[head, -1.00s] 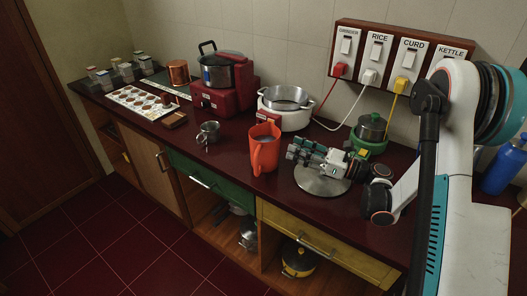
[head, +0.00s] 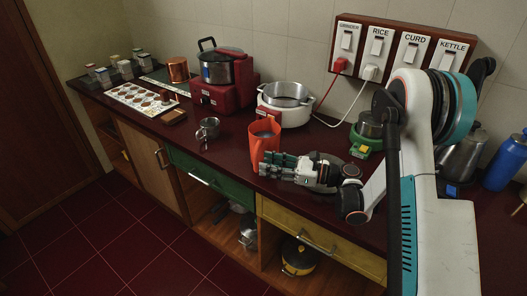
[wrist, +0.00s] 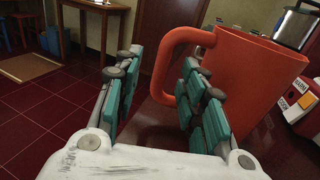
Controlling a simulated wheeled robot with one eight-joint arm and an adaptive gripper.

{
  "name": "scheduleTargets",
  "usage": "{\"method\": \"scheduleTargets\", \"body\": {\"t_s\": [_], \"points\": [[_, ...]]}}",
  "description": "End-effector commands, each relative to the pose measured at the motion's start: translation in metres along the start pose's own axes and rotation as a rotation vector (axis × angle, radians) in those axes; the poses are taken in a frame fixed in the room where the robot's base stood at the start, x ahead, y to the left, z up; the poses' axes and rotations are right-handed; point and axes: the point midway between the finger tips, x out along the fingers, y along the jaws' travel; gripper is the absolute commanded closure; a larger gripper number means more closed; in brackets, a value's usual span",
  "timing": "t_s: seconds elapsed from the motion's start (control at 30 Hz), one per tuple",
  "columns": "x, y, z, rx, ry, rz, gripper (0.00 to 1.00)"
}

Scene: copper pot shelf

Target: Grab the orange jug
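The orange jug (head: 263,138) stands upright on the dark red counter, near its front edge. In the wrist view the jug (wrist: 245,85) fills the right side, with its handle (wrist: 172,62) facing left, towards the space ahead of my fingers. My gripper (head: 268,167) is just to the right and in front of the jug, partly covering its lower part. In the wrist view my gripper (wrist: 160,85) is open, its teal-padded fingers apart with nothing held between them. The right fingers overlap the jug in the picture; I cannot tell whether they touch it.
A red cooker (head: 222,97) stands further left. A green-based appliance (head: 367,135) is behind my wrist.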

Motion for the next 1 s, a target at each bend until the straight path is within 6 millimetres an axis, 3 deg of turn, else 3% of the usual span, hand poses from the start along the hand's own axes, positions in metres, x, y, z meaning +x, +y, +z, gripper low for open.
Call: {"method": "scheduleTargets", "body": {"t_s": [0.37, 0.6, 0.63, 0.8, 1.0], "points": [[0.047, -0.002, -0.002, 0.000, 0.000, 0.003, 0.62], [0.050, -0.003, 0.000, 0.000, 0.000, 0.000, 0.62], [0.050, -0.003, 0.000, 0.000, 0.000, 0.000, 0.65], [0.050, -0.003, 0.000, 0.000, 0.000, 0.001, 1.00], [0.050, -0.003, 0.000, 0.000, 0.000, 0.001, 1.00]]}}
